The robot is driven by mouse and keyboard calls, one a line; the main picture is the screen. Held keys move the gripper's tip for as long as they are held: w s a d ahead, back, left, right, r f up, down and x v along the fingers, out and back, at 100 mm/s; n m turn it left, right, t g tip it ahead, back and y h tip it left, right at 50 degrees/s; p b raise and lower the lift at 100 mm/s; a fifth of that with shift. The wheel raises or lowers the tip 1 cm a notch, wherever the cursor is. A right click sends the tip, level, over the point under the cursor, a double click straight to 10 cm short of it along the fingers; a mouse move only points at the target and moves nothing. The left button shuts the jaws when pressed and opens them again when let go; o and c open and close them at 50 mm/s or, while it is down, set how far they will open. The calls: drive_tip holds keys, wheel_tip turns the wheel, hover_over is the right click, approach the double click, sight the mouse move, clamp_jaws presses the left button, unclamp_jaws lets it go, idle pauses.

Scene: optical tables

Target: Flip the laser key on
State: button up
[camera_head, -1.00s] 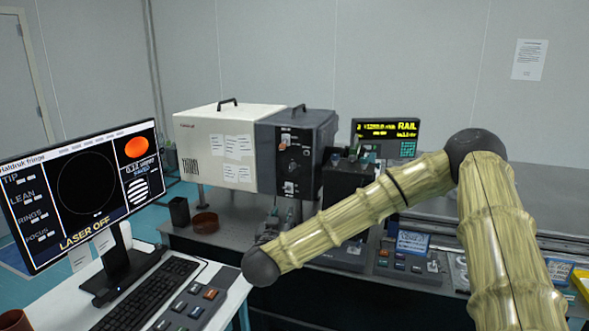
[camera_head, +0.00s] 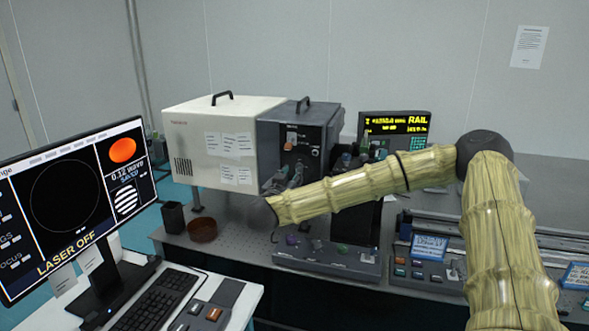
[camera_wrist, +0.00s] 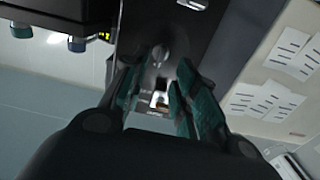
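My gripper (camera_head: 283,177) is at the lower part of this panel and hides what is there. In the wrist view, my gripper (camera_wrist: 157,82) has its teal fingers apart, one on each side of a small bright switch plate (camera_wrist: 158,99). A round metal knob (camera_wrist: 158,53) shows beyond it. I cannot tell whether the fingers touch the switch.
The monitor (camera_head: 75,200) reads LASER OFF. A keyboard (camera_head: 155,300) and a button box (camera_head: 205,308) lie on the white desk. A brown dish (camera_head: 203,228) and a black cup (camera_head: 174,217) stand left of my arm. A knobbed console (camera_head: 330,262) sits below it.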

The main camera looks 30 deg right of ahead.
drive_tip(key=x, duration=0.4)
drive_tip(key=shift+w+d+r+p, duration=0.1)
drive_tip(key=shift+w+d+p, duration=0.05)
drive_tip(key=shift+d+p, duration=0.2)
drive_tip(key=shift+a, duration=0.1)
clamp_jaws()
